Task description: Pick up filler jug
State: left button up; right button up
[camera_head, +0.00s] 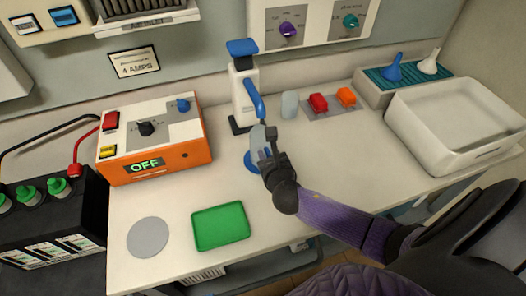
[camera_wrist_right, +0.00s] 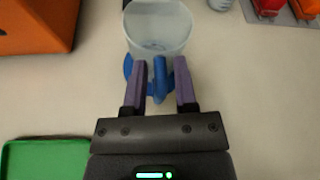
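The filler jug (camera_wrist_right: 160,26) is a translucent, open-topped vessel with a blue handle (camera_wrist_right: 160,75), seen at the top of the right wrist view. In the head view the jug (camera_head: 258,137) stands on the worktop beneath the blue-spouted dispenser, with blue showing at its base. My right gripper (camera_wrist_right: 160,80) has its two purple fingers on either side of the handle, with narrow gaps visible, so it looks open around it. In the head view the right gripper (camera_head: 269,158) partly covers the jug's near side. My left gripper is not in view.
The white and blue dispenser (camera_head: 245,90) stands close behind the jug. An orange charger (camera_head: 150,140) reading OFF is to the left. A green tray (camera_head: 220,227) and grey disc (camera_head: 148,237) lie in front. A white basin (camera_head: 455,120) is at right.

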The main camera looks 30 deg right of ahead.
grip_shut()
jog(key=shift+r, duration=0.1)
jog(key=shift+r+p, duration=1.1)
jog(key=shift+r, duration=0.6)
jog(key=s+a, duration=0.3)
jog(key=s, duration=0.5)
jog(key=s+a, duration=0.2)
jog(key=s, duration=0.7)
jog(key=shift+a+p, duration=0.4)
jog(key=shift+p, duration=0.05)
